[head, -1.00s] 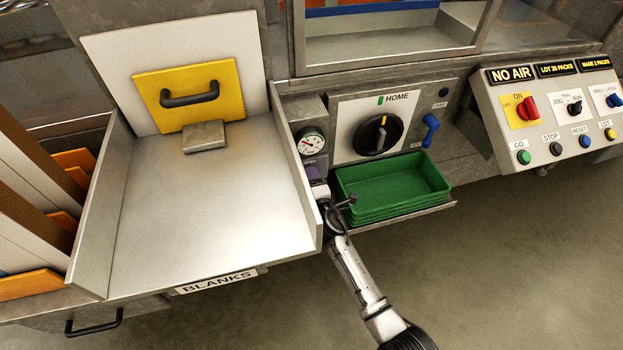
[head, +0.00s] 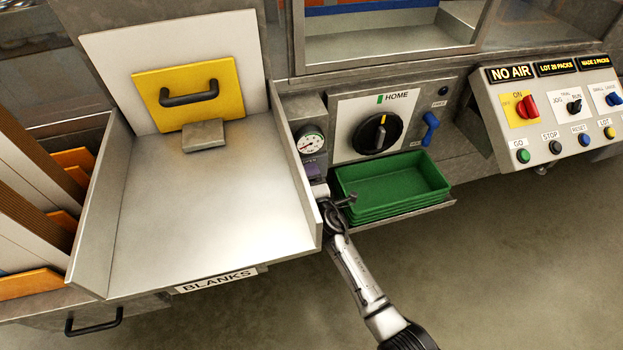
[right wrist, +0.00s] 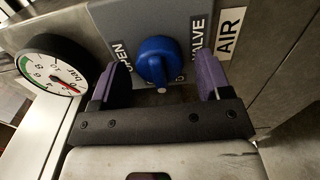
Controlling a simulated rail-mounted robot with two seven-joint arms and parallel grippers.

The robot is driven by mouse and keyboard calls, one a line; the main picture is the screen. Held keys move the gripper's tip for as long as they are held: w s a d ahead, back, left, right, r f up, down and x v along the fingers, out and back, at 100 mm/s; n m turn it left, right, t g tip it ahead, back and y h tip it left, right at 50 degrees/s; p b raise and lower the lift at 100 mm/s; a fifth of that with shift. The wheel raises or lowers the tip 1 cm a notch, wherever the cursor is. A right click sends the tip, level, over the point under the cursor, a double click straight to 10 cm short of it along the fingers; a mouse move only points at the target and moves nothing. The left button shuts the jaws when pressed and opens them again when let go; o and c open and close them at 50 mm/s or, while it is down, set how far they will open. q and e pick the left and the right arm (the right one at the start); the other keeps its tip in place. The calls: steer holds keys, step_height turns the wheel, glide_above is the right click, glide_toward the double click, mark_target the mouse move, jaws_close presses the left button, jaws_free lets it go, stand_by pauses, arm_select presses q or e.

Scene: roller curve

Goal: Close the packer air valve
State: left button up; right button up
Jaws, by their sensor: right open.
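The air valve is a round blue knob (right wrist: 158,60) with a raised grip on a grey plate, seen in the right wrist view. A small white mark shows at the knob's lower end. My right gripper (right wrist: 155,80) is open, its purple fingers on either side of the knob, with visible gaps. In the head view my right gripper (head: 314,170) is at the panel below the gauge and hides the knob. My left gripper is not in view.
A pressure gauge (head: 311,141) is just above my right gripper; its needle also shows in the wrist view (right wrist: 54,72). The blanks tray (head: 215,215) is close on the left, green trays (head: 392,187) on the right. The control panel (head: 550,110) displays NO AIR.

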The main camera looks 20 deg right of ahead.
steer(key=shift+s, duration=0.1)
steer(key=s+a+p, duration=0.1)
steer(key=s+p, duration=0.2)
steer(key=s, duration=1)
steer(key=shift+s+p, duration=0.3)
steer(key=shift+p, duration=0.05)
